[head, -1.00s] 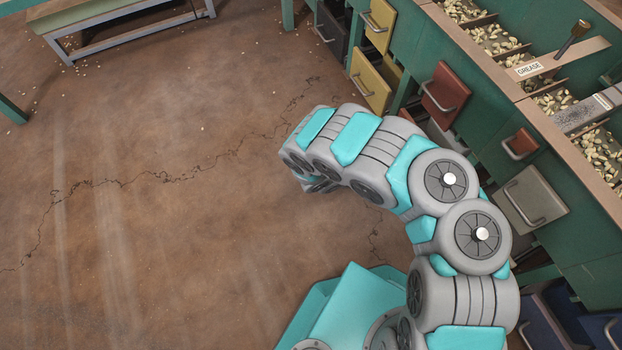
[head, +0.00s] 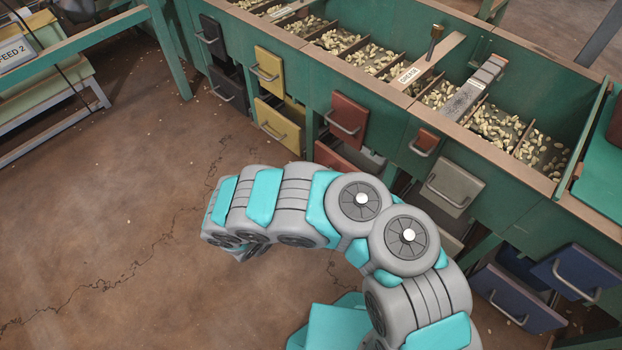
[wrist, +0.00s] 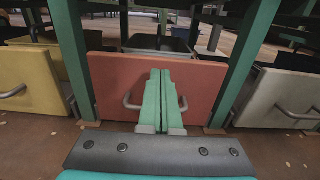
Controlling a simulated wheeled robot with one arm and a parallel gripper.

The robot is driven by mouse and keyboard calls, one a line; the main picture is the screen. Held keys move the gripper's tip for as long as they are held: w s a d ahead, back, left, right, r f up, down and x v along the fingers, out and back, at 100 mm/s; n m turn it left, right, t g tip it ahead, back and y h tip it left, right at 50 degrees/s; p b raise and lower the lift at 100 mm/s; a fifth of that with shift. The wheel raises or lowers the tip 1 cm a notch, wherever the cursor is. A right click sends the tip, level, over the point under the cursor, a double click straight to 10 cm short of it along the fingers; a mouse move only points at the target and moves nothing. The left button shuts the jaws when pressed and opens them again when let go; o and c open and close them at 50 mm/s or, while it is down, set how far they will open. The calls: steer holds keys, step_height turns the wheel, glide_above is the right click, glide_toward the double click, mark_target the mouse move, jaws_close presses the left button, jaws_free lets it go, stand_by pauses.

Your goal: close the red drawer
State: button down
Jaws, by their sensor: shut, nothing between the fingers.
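In the wrist view, a red drawer front (wrist: 205,88) with a grey bar handle (wrist: 183,104) fills the middle, between green posts. My gripper (wrist: 162,78) is shut and empty, its green fingers upright in the picture across the front and handle. I cannot tell whether they touch it. In the head view, the lower red drawer (head: 335,157) stands pulled out, its pale inside showing, and my arm hides part of it. An upper red drawer (head: 347,117) and a small red drawer (head: 424,141) are above and to the right. My gripper is hidden in the head view.
Yellow drawers (head: 278,124) stand left of the red ones, a grey drawer (head: 452,188) and blue drawers (head: 577,272) to the right. Nut hoppers (head: 345,46) run above. A green-legged bench (head: 165,50) is at the upper left. Open floor (head: 110,190) lies left.

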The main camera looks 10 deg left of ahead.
steer(key=p+v, duration=0.1)
steer(key=v, duration=0.9)
steer(key=shift+a, duration=0.2)
steer(key=shift+s, duration=0.15)
